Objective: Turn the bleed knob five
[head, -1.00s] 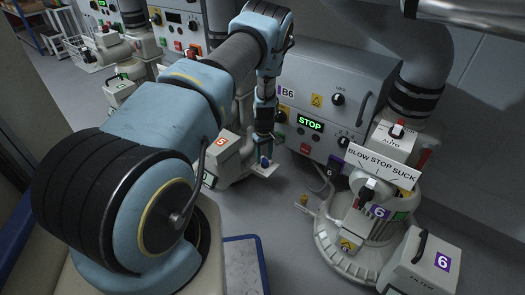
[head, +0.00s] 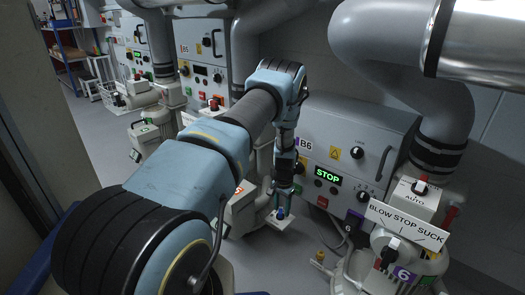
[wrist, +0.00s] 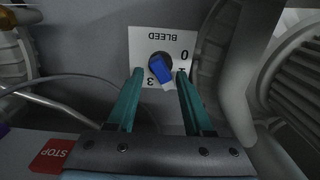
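The bleed knob (wrist: 160,67) is blue on a dark round base, on a white plate (wrist: 176,36) marked BLEED. The plate shows upside down in the wrist view, with 0 at right and 3 at lower left; another mark is partly hidden by a finger. The knob is turned at a slant. My gripper (wrist: 159,72) is open, its two teal fingers on either side of the knob with gaps visible. In the head view my gripper (head: 282,204) points down over the small blue knob (head: 281,212), beside the unit with the orange 5 label (head: 239,189).
A red STOP button (wrist: 52,154) is at lower left in the wrist view. The B6 cabinet (head: 345,150) with a lit STOP display stands right of my arm. Unit 6's BLOW STOP SUCK plate (head: 407,224) is at right. Grey pipes rise behind.

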